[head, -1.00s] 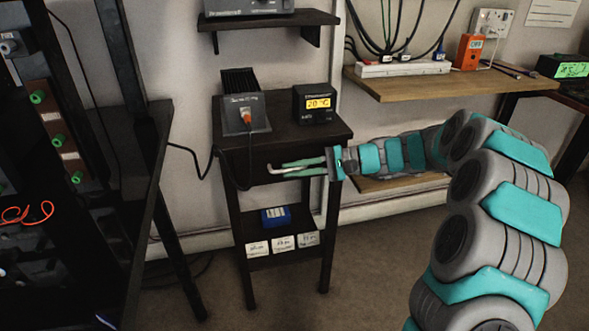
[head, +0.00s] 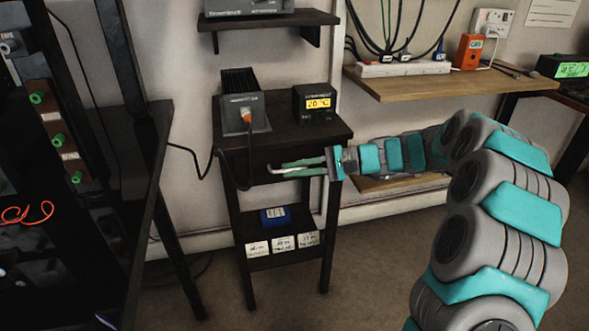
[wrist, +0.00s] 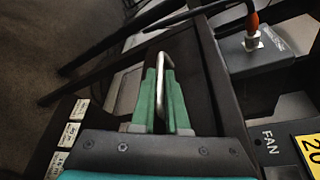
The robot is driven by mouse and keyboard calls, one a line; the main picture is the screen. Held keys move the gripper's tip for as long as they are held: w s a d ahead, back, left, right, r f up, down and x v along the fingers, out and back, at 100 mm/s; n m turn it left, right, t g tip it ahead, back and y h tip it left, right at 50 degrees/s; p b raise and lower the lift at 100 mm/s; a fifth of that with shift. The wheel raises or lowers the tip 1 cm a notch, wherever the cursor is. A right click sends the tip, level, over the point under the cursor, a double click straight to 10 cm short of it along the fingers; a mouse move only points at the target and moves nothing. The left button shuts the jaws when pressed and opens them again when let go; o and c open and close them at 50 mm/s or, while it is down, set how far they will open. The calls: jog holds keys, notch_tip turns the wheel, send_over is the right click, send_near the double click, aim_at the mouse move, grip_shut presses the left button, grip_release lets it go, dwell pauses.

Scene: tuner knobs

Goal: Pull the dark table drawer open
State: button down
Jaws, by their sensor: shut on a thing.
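The dark table (head: 325,133) stands in the middle of the head view, with its dark drawer (head: 300,154) under the top. The drawer front also shows in the wrist view (wrist: 188,72). A pale metal bar handle (wrist: 122,62) sticks out from it. My gripper (head: 284,169) reaches in from the right at the drawer front. In the wrist view its two green fingers (wrist: 160,92) are shut on the handle, which passes between them. The drawer looks flush or nearly so; I cannot tell whether there is a small gap.
A grey box with an orange plug (head: 245,112) and a temperature display (head: 317,104) stand on the table top. A blue box (head: 275,215) and white labels sit on the lower shelf. A dark rack (head: 60,180) is at left. The floor before the table is clear.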

jog(key=s+d+b, duration=0.2)
jog(key=s+d, duration=0.1)
jog(key=s, duration=0.7)
jog(key=s+d+b, duration=0.2)
jog(key=s, duration=0.8)
jog(key=shift+d, duration=0.4)
jog(key=c, duration=1.2)
grip_release()
jog(key=v, duration=0.8)
jog(key=shift+a, duration=0.1)
